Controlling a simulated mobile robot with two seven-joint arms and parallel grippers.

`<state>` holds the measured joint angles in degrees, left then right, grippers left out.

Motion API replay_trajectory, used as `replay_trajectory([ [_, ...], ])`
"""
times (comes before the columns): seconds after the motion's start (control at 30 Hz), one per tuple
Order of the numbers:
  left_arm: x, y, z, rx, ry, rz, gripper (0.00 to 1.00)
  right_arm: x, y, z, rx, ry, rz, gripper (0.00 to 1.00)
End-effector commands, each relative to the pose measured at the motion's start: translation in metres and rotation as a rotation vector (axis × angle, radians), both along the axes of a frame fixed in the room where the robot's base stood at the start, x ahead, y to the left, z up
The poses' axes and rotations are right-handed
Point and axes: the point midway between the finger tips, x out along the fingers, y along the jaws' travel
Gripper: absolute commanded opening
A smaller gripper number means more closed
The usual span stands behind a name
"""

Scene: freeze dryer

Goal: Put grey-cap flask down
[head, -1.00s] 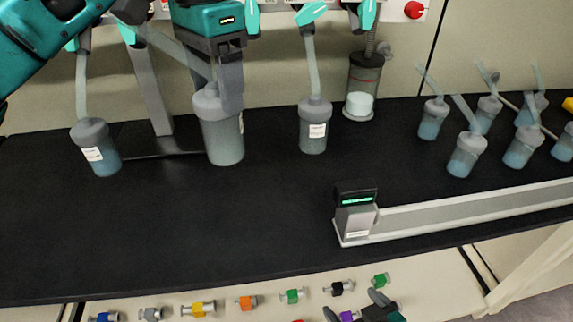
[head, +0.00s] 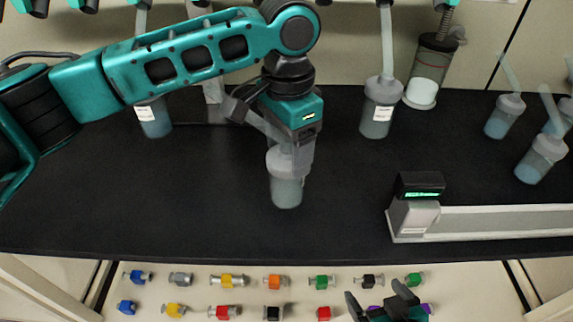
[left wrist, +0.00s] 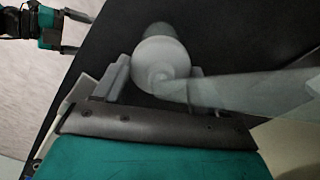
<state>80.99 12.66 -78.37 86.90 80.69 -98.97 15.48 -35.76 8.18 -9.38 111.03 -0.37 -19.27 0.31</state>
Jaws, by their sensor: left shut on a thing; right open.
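The grey-cap flask (head: 286,190) is a translucent grey container with a grey cap, upright over the middle of the black bench top. My left gripper (head: 292,150) is shut on it near the cap, coming from above. I cannot tell whether its base touches the bench. In the left wrist view the round grey cap (left wrist: 160,60) sits between the fingers of my left gripper (left wrist: 160,80), and a pale tube sticks out to the right. My right gripper (head: 383,300) is open and empty at the bottom, in front of the bench.
The black bench (head: 120,215) is clear left and in front of the flask. Another capped flask (head: 378,108) and a clear cylinder (head: 428,72) stand behind right. A device with a lit display (head: 418,205) and a long rail is to the right. Coloured fittings line the lower panel.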

Motion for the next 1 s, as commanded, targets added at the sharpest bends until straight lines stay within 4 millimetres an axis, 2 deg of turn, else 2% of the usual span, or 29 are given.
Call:
replay_trajectory([
  [0.33, -0.005, -0.003, -0.036, -0.001, -0.001, -0.003, 0.35, -0.001, 0.001, -0.044, 0.001, 0.008, 0.0, 0.99],
  [0.8, -0.005, -0.003, -0.037, -0.001, 0.002, -0.002, 0.35, 0.002, 0.004, -0.034, 0.008, -0.003, 0.005, 0.99],
  [0.83, -0.005, -0.003, -0.038, -0.001, 0.001, -0.002, 0.73, 0.002, 0.004, -0.035, 0.007, -0.005, 0.005, 0.99],
  [1.0, -0.005, -0.003, -0.038, 0.0, 0.0, -0.002, 0.9, 0.002, 0.003, -0.036, 0.007, -0.006, 0.005, 0.99],
])
